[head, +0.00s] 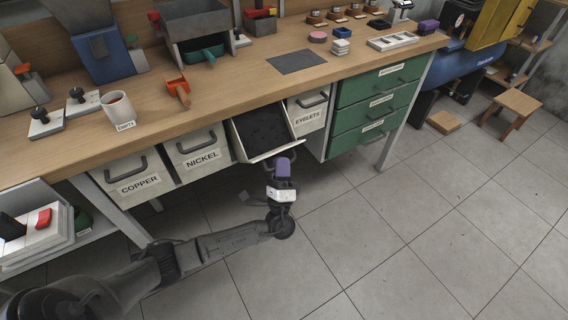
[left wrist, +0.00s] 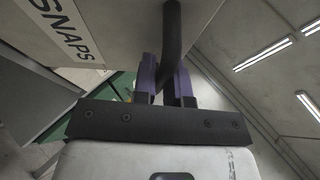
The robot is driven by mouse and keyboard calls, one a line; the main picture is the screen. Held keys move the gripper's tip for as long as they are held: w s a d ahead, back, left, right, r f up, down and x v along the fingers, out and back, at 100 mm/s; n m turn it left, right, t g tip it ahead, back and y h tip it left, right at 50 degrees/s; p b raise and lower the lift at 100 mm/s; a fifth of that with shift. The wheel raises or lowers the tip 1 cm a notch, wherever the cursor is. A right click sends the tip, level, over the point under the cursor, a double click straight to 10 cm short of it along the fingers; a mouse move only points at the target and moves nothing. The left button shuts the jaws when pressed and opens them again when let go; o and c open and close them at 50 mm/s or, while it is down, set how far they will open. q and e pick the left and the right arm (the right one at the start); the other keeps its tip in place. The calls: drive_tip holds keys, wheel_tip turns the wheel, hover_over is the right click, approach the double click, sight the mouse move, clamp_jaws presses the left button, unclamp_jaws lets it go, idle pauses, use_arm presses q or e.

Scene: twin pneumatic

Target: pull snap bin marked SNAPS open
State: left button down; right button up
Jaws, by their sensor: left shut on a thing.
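The SNAPS bin (head: 262,131) hangs under the workbench between the NICKEL and EYELETS bins. It is tilted out at the top, and its dark inside shows in the head view. Its white front with the SNAPS label (left wrist: 66,32) shows in the left wrist view. My left gripper (head: 284,165) is at the front of this bin, with its purple fingers on either side of the dark bar handle (left wrist: 172,40). It is shut on that handle. The handle is mostly hidden by the gripper in the head view. My right gripper is not in view.
The COPPER bin (head: 137,177), NICKEL bin (head: 196,155) and EYELETS bin (head: 308,113) are closed. Green drawers (head: 375,105) stand at the right under the wooden benchtop (head: 240,86). The tiled floor (head: 420,220) in front is clear.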

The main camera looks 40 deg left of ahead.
use_arm(q)
drive_tip(key=shift+f, duration=0.1)
idle(0.3)
drive_tip(key=c, duration=1.2)
unclamp_jaws()
drive_tip(key=p+v, duration=0.2)
drive_tip(key=v, duration=1.2)
